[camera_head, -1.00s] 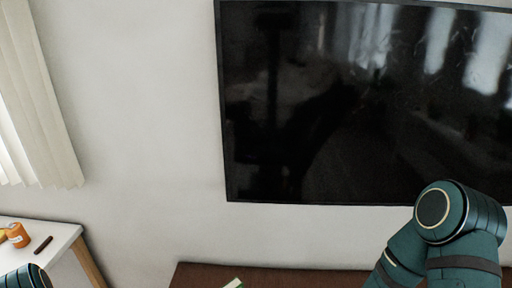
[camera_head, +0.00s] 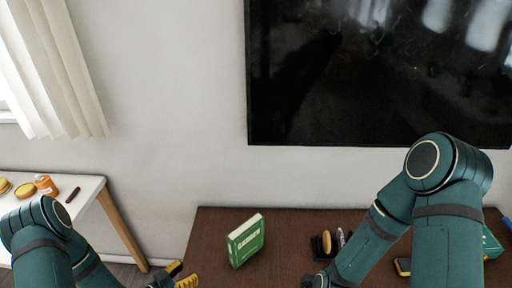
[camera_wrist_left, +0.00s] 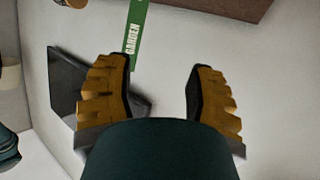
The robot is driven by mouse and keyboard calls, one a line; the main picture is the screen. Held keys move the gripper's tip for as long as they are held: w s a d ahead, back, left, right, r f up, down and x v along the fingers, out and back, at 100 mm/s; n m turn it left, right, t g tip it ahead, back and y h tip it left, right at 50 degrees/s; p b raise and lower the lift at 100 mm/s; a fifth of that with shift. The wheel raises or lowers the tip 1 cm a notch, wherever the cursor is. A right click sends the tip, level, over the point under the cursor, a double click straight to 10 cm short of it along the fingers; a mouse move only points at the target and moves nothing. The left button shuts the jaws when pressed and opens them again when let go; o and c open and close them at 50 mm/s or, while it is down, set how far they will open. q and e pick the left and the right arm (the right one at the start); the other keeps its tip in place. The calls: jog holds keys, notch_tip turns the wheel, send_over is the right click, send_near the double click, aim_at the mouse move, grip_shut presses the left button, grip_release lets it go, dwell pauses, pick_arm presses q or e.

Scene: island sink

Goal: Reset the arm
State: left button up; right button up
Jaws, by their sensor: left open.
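My left arm (camera_head: 45,245) comes in from the left. Its gripper (camera_head: 180,275), with yellow finger pads, shows in part at the bottom edge of the head view. In the left wrist view the left gripper (camera_wrist_left: 158,78) is open, with nothing between its two yellow fingers. My right arm (camera_head: 440,225) is bent, its forearm reaching down and left over the brown table to the bottom edge. I cannot make out the right gripper's fingers.
A green book (camera_head: 246,241) stands upright on the brown table (camera_head: 215,225), right of the left gripper; its spine shows in the left wrist view (camera_wrist_left: 135,35). A white table (camera_head: 88,188) with food items is at left. A black screen (camera_head: 370,80) hangs on the wall.

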pick_arm(q)
jog(key=s+d+r+n+g+y, duration=0.3)
jog(key=s+d+n+g+y, duration=0.2)
jog(key=s+d+n+g, duration=0.3)
jog(key=s+d+g, duration=0.1)
jog(key=s+d, duration=0.1)
jog(key=d, duration=0.1)
jog(key=shift+s+d, duration=0.35)
